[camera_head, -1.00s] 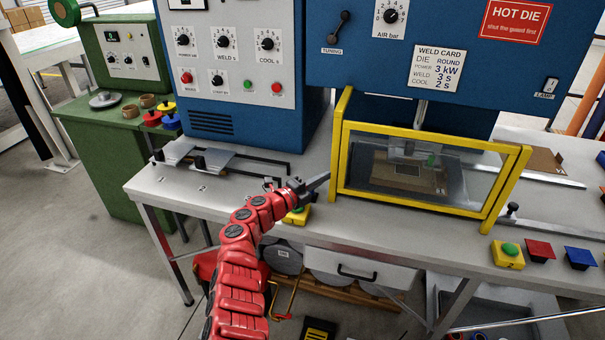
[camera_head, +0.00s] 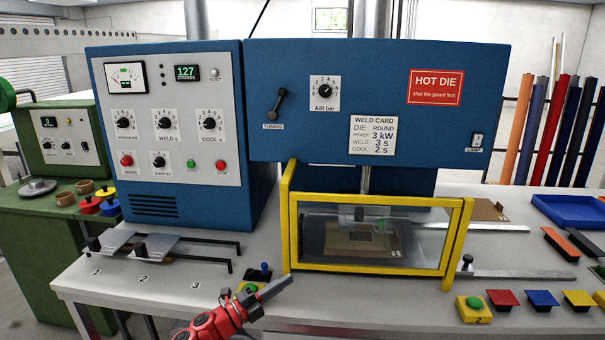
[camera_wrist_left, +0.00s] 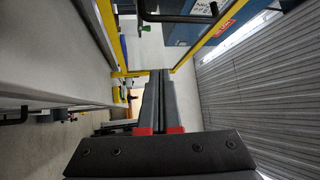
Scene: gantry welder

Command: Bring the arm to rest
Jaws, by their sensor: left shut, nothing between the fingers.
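My left arm is red and enters the head view from the bottom, left of centre. My right gripper is in neither view.
A second green button box (camera_head: 474,309) and several coloured pieces lie at the front right. A blue tray (camera_head: 570,212) is at the far right. Slides (camera_head: 160,250) lie at the left. A green bench (camera_head: 30,240) stands further left.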

